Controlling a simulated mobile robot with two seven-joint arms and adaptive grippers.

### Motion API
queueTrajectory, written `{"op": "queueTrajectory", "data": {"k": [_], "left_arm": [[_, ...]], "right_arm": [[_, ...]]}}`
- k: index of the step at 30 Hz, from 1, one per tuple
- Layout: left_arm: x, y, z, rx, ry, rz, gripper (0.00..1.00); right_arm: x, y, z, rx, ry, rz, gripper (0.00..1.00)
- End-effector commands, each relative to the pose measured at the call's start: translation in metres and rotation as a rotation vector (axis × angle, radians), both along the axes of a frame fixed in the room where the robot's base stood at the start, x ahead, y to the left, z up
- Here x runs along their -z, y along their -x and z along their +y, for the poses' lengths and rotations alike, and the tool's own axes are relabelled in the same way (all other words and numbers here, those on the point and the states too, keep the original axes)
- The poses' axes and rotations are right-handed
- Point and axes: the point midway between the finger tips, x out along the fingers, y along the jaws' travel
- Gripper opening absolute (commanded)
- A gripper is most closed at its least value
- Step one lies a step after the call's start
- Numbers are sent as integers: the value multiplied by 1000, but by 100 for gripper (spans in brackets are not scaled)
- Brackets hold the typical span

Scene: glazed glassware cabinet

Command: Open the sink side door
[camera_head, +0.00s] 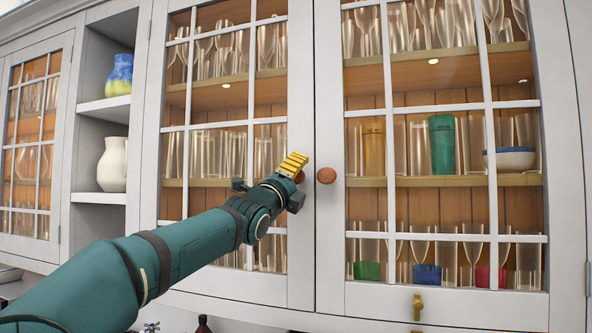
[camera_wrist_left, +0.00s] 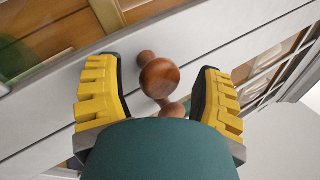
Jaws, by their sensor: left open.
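The glazed cabinet has two middle doors, a left door (camera_head: 301,240) and a right door (camera_head: 333,245), both shut. The right door's round wooden knob (camera_head: 326,175) is in plain view. Another knob (camera_head: 300,177) on the left door is mostly hidden behind my left gripper (camera_head: 293,165), which is at that door's inner edge. In the left wrist view my left gripper (camera_wrist_left: 160,92) is open, with yellow-backed fingers apart. A wooden knob (camera_wrist_left: 160,78) shows between them, not gripped; a second knob is partly hidden below it. My right gripper is not in view.
Glasses and a green tumbler (camera_head: 442,144) stand behind the panes. Open shelves at left hold a white jug (camera_head: 112,165) and a blue-yellow vase (camera_head: 119,75). The space before the right door is clear.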

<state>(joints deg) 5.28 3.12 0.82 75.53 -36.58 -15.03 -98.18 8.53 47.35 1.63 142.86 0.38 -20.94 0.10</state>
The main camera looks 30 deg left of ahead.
Motion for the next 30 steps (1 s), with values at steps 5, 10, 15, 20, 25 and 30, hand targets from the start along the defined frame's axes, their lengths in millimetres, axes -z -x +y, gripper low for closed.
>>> {"op": "queueTrajectory", "data": {"k": [5,10,15,20,25,30], "left_arm": [[-2,-5,0,0,0,0,67],[-1,-5,0,0,0,0,67],[-1,-5,0,0,0,0,23],[-1,-5,0,0,-1,1,0],[0,-4,0,0,-1,2,0],[-1,5,-3,5,-1,3,0]], "right_arm": [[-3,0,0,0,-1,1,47],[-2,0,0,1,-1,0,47],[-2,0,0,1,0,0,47],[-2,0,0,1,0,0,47],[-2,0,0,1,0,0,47],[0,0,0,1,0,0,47]]}}
